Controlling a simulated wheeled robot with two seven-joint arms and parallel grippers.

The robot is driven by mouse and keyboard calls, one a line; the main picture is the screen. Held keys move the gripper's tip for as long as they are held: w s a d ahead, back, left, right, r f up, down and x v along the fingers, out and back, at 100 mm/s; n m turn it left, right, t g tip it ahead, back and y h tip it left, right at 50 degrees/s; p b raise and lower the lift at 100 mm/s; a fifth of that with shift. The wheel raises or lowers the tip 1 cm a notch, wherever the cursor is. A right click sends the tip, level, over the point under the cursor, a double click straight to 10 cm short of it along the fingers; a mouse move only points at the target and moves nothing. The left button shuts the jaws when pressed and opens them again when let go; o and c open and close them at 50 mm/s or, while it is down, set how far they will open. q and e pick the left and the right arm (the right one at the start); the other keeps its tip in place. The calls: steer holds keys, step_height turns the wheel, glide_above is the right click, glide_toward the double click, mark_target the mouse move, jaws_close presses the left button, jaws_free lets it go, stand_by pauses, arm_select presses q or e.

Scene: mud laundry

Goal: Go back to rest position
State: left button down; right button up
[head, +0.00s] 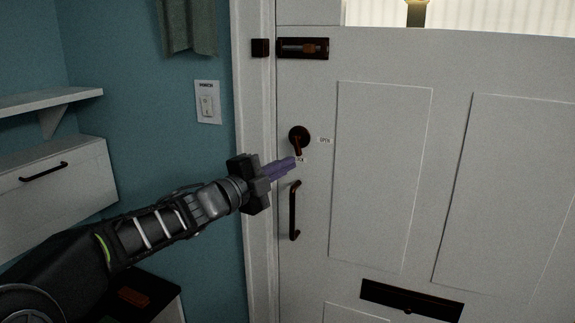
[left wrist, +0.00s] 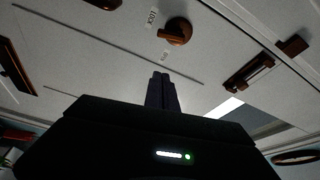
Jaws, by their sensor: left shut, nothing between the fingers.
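My left gripper (head: 283,168) reaches in from the left in the head view, its purple fingers shut and empty. Its tips are at or just in front of the brown door knob (head: 299,136); I cannot tell whether they touch. The knob's lever points down, toward a small label partly hidden by the fingers. In the left wrist view, the shut fingers (left wrist: 161,90) show dark in the middle, with the knob (left wrist: 177,31) beyond them and apart in the picture. My right gripper is not in view.
The white door (head: 385,180) is shut, with a vertical handle (head: 294,210), a bolt (head: 303,48) and a mail slot (head: 411,299). A light switch (head: 207,102) is on the blue wall. A shelf (head: 45,101) and a white drawer (head: 50,195) stand at left, near my arm.

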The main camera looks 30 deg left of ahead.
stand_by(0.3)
arm_select(q)
step_height(320, 180, down, 21)
steer(key=w+d+n+g+y+p, duration=0.2)
steer(key=w+d+n+g+y, duration=0.1)
steer(key=n, duration=1)
steer(key=s+d+f+n+g+p, duration=0.1)
steer(key=s+d+f+n+g, duration=0.2)
steer(key=f, duration=0.6)
steer(key=s+d+f+n+g, duration=0.2)
steer(key=s+d+f, duration=0.25)
steer(key=f, duration=0.45)
steer(key=s+d+f+g+p, duration=0.1)
steer(key=s+d+f+g, duration=0.2)
steer(key=s, duration=0.6)
steer(key=s+d+f+n+g+h+p, duration=0.1)
steer(key=s+d+f+g+p, duration=0.1)
steer(key=s+d+f, duration=0.6)
steer(key=s+d+f+n+g+h+p, duration=0.1)
steer(key=s+d+f+g, duration=0.3)
steer(key=s, duration=0.7)
steer(key=shift+s+d+f+g+p, duration=0.35)
steer(key=shift+d+f+p, duration=0.1)
steer(key=shift+d+f, duration=0.4)
steer(key=c, duration=2.2)
jaws_free()
steer(key=shift+a, duration=0.1)
